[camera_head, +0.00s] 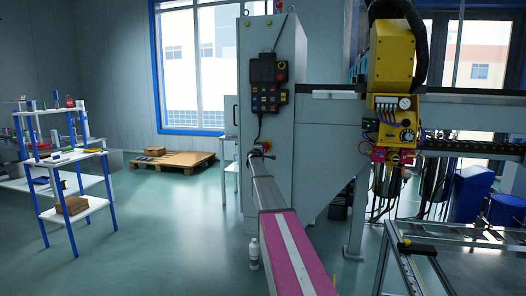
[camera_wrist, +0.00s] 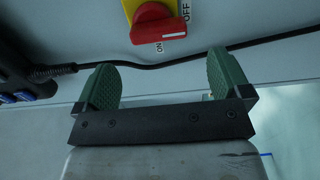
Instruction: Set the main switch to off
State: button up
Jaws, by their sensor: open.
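The main switch (camera_wrist: 157,27) is a red rotary knob on a yellow plate, at the top middle of the wrist view and cut by its upper edge. The knob's bar lies roughly level, with a white mark near its right end. The word ON is printed just below the knob and OFF to its right; which one the mark points at is not clear. My gripper (camera_wrist: 160,82) is open and empty, its two green fingertips spread below the knob and apart from it. In the head view, the switch (camera_head: 267,146) is small, on the grey cabinet near my arm's far end.
A black cable (camera_wrist: 150,66) runs across the panel between knob and fingers. A black pendant (camera_head: 266,83) with buttons hangs above the switch on the cabinet (camera_head: 300,150). A yellow machine head (camera_head: 394,90) stands to the right. Floor to the left is open.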

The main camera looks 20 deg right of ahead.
jog(key=v, duration=0.4)
jog(key=shift+s, duration=0.1)
jog(key=s+a+f+m+g+y, duration=0.2)
jog(key=s+a+f+m+g, duration=0.3)
jog(key=s+f, duration=0.8)
jog(key=s+a+f+m+g+y, duration=0.25)
jog(key=s+a+f, duration=0.55)
jog(key=s, duration=1)
jog(key=s+a+f+m+g+y, duration=0.1)
jog(key=s+a+f+m+g, duration=0.4)
jog(key=s+f, duration=0.8)
jog(key=s+a+y, duration=0.1)
jog(key=s+a, duration=0.2)
jog(key=s, duration=0.3)
jog(key=s+a+f+g+y, duration=0.1)
jog(key=s+a+y, duration=0.1)
jog(key=s+a, duration=0.2)
jog(key=s+a+f+n+g+y, duration=0.1)
jog(key=s+a, duration=0.2)
jog(key=s, duration=0.7)
jog(key=shift+a, duration=0.35)
jog(key=shift+g+y, duration=0.25)
